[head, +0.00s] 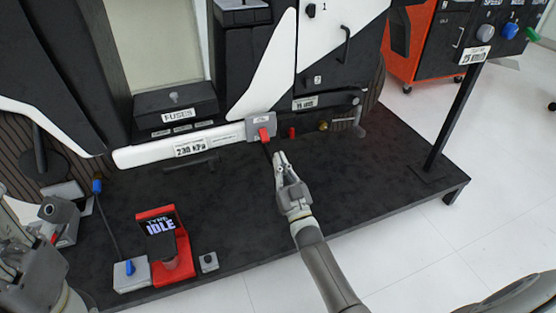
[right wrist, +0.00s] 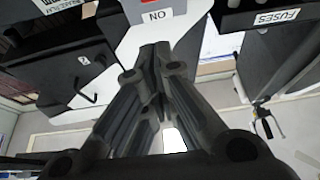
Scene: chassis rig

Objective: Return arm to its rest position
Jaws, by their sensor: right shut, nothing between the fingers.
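My right arm reaches up from the bottom of the head view over the black platform. Its gripper (head: 280,158) is shut and empty, with its tips just below a grey switch box (head: 255,121) with a red lever (head: 264,134). The gripper appears apart from the lever. In the right wrist view the shut fingers (right wrist: 155,50) point toward an upside-down ON label (right wrist: 157,15) on a grey face. My left gripper (head: 14,262) is partly in view at the left edge, and its fingers are unclear.
A black platform (head: 390,165) carries a black FUSES box (head: 176,104), a white bar marked 230 kPa (head: 150,153) and a red stand with an IDLE display (head: 158,222). A black post (head: 455,115) stands at the right. White floor (head: 440,245) is open in front.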

